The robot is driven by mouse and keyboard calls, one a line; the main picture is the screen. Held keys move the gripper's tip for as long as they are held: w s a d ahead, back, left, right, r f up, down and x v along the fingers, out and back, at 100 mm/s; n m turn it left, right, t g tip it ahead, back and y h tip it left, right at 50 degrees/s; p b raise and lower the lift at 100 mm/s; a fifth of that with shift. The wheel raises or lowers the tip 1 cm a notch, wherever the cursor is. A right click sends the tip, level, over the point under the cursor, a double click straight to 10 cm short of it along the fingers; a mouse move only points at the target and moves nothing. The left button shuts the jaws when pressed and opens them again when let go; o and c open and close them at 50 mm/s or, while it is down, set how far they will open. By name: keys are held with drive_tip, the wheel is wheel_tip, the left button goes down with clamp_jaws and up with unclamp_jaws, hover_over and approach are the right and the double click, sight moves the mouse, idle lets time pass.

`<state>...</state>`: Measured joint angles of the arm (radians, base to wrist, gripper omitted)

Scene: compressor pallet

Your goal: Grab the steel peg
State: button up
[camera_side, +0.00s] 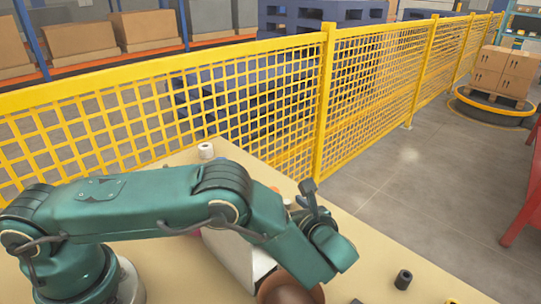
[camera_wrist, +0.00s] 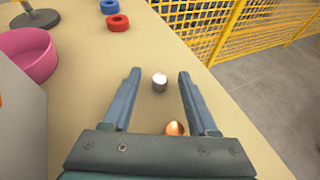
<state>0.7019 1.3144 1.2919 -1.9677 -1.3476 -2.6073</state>
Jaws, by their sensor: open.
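A small upright cylinder with a pale shiny top, which looks like the steel peg (camera_wrist: 159,83), stands on the tan tabletop in the wrist view. My gripper (camera_wrist: 158,73) is open, with its two dark blue-grey fingers apart on either side of the peg in the picture. The peg shows between them, near the tips, with clear gaps on both sides. How far the fingers are above it I cannot tell. In the side view my arm hides the fingers, and I cannot make out the peg there.
A copper-coloured rounded thing (camera_wrist: 175,128) shows near the gripper's palm. A pink bowl (camera_wrist: 30,52), a red ring (camera_wrist: 118,23) and a blue ring (camera_wrist: 110,6) lie further off. A black cylinder (camera_side: 403,279) stands at right. A yellow mesh fence (camera_side: 250,100) runs behind the table.

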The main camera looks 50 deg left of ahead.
clamp_jaws()
